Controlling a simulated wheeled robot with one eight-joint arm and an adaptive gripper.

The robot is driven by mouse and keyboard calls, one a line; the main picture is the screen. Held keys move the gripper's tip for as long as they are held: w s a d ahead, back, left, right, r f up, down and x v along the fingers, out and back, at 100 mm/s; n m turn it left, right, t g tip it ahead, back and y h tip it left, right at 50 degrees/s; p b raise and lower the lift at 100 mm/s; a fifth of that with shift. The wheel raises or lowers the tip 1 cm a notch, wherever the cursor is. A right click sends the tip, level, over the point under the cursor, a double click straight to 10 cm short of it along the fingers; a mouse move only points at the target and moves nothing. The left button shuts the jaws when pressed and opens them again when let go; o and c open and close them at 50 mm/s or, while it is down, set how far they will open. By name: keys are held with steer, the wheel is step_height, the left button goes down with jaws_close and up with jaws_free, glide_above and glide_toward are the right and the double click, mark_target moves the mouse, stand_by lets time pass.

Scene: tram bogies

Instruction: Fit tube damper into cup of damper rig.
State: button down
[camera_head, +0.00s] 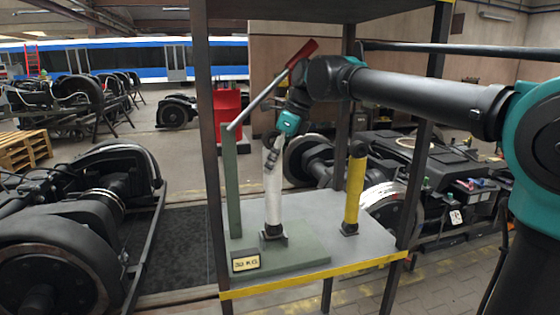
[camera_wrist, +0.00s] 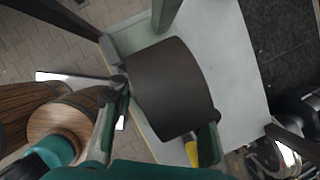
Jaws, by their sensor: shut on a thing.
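The rig has a green base (camera_head: 290,262), a green post (camera_head: 231,185) and a lever with a red handle (camera_head: 301,53), raised to the upper right. My gripper (camera_head: 278,144) is shut on the damper's upper part. In the wrist view a broad dark cylindrical surface (camera_wrist: 172,88) lies between the fingers and hides the cup.
A yellow damper (camera_head: 355,188) stands on the grey shelf (camera_head: 376,240) right of the rig. Dark shelf uprights (camera_head: 209,150) and an upper board frame the space. Bogies (camera_head: 95,220) stand left and behind. Wooden round objects (camera_wrist: 62,125) show in the wrist view.

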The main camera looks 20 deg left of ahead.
mark_target(275, 171)
steer(key=shift+f, duration=1.5)
steer(key=c, duration=0.9)
jaws_free()
steer(key=shift+o, duration=0.2)
